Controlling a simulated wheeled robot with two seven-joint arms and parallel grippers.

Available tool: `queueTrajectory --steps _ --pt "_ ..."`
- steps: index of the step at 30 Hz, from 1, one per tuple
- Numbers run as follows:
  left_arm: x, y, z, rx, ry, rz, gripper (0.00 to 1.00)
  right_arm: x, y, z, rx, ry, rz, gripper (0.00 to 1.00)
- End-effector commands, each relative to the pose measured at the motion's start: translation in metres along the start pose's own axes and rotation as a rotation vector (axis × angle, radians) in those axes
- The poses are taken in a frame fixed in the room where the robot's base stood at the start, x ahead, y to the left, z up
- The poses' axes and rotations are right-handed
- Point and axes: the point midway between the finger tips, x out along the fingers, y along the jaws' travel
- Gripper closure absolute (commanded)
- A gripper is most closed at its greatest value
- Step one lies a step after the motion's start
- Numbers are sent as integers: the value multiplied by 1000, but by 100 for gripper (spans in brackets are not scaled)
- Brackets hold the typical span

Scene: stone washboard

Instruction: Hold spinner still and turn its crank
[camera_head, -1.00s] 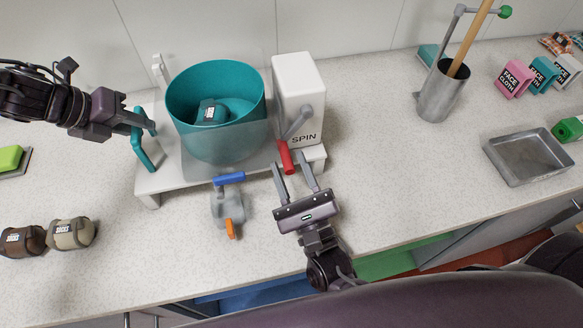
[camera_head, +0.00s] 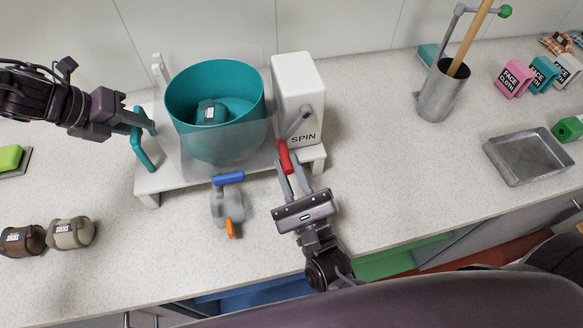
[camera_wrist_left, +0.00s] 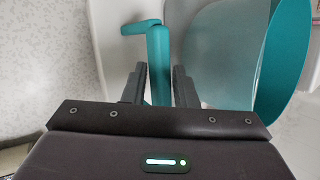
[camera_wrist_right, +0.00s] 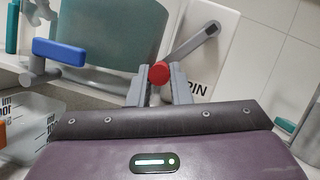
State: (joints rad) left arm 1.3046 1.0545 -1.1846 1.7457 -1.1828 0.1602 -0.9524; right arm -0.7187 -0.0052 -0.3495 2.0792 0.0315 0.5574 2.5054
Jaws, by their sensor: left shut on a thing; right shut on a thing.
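The spinner is a teal tub (camera_head: 180,95) on a white base (camera_head: 150,182), with a white housing (camera_head: 298,80) marked SPIN at its right. A dark labelled bundle (camera_head: 212,112) lies in the tub. The grey crank (camera_head: 300,122) on the housing ends in a red knob (camera_head: 284,158). My right gripper (camera_head: 293,178) is shut on the red knob, which also shows between its fingers in the right wrist view (camera_wrist_right: 159,72). My left gripper (camera_head: 143,125) is shut on the teal handle (camera_head: 145,155) at the base's left end, also seen in the left wrist view (camera_wrist_left: 159,60).
Two sock bundles (camera_head: 70,233) lie at the front left. A metal cup (camera_head: 440,95), a tray (camera_head: 528,157) and face cloths (camera_head: 515,78) stand to the right.

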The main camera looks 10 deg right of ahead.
Motion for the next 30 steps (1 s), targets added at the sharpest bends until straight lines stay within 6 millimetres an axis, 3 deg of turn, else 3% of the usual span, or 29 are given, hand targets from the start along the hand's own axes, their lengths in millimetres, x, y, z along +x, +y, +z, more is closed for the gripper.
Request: queueTrajectory --steps 30 --pt "3 -4 -3 8 11 -8 100 18 19 44 9 -9 6 100"
